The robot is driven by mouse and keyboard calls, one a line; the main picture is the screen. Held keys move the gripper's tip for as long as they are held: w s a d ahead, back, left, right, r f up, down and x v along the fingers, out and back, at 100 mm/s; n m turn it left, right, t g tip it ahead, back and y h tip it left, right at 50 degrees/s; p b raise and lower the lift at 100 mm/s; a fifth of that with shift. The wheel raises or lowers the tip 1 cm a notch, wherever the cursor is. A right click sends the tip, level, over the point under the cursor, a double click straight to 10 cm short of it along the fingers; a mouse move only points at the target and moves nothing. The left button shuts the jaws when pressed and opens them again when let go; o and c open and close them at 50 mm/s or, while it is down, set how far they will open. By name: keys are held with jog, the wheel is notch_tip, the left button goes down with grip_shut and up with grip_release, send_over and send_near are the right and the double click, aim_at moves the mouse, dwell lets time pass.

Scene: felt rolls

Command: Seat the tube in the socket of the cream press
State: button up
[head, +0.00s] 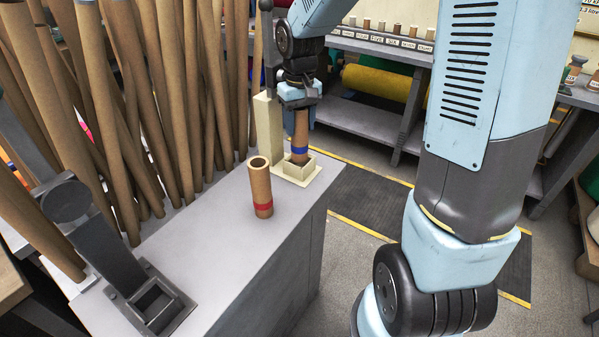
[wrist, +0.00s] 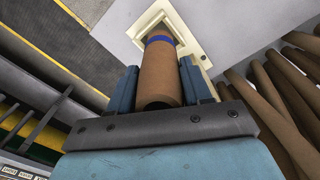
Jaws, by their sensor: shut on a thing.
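A brown cardboard tube (head: 301,124) with a blue band near its lower end stands upright in my gripper (head: 299,104). The gripper is shut on its upper part. In the wrist view the jaws (wrist: 162,88) clasp the tube (wrist: 166,68) from both sides. The cream press (head: 266,125) stands at the far end of the grey bench. Its square socket (head: 304,176) is directly below the tube. The tube's lower end is at the socket mouth, with the blue band above the rim. I cannot tell how deep it sits. The socket also shows in the wrist view (wrist: 144,22).
A second tube (head: 260,190) with a red band stands upright on the grey bench (head: 200,235), nearer to me. A dark grey press with an empty socket (head: 157,303) is at the front left. Many long brown rolls (head: 150,90) lean along the bench's left side.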

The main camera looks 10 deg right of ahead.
aim_at(300, 138)
jog(key=shift+f, duration=2.45)
dwell(2.7)
jog(key=o, duration=1.3)
notch_tip(300, 138, up, 13)
jog(key=shift+r, duration=0.35)
